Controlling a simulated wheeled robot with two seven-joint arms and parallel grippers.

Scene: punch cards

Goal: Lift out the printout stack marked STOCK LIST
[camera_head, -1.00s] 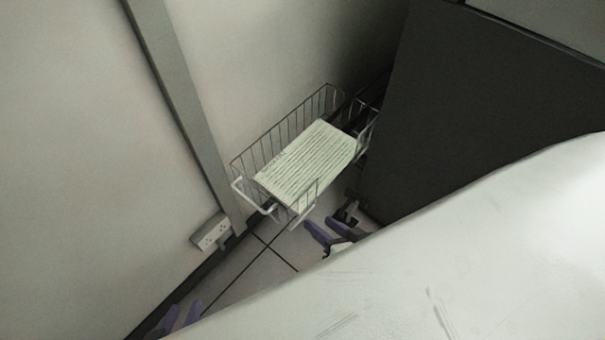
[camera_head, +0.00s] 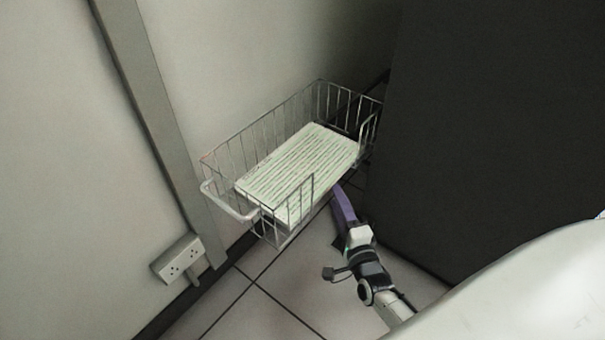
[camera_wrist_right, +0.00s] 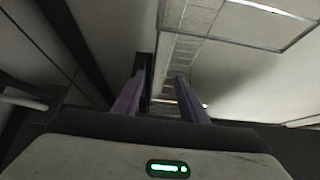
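A stack of pale green striped printout paper (camera_head: 297,165) lies in a wire basket (camera_head: 225,158). I cannot read any marking on it. My right gripper (camera_head: 342,192) has purple fingers and is in front of the basket's right part, near the low opening in its front side. In the head view its fingers overlap each other. In the right wrist view its two fingers (camera_wrist_right: 160,88) stand apart with nothing between them. The stack does not clearly show in the wrist view. My left gripper is not in view.
A dark cabinet side (camera_head: 460,150) rises close to the right of the basket. A pale wall (camera_head: 270,50) stands behind it. A socket box (camera_head: 180,262) and a grey post (camera_head: 150,110) are at the left. Tiled floor (camera_head: 262,300) is free in front.

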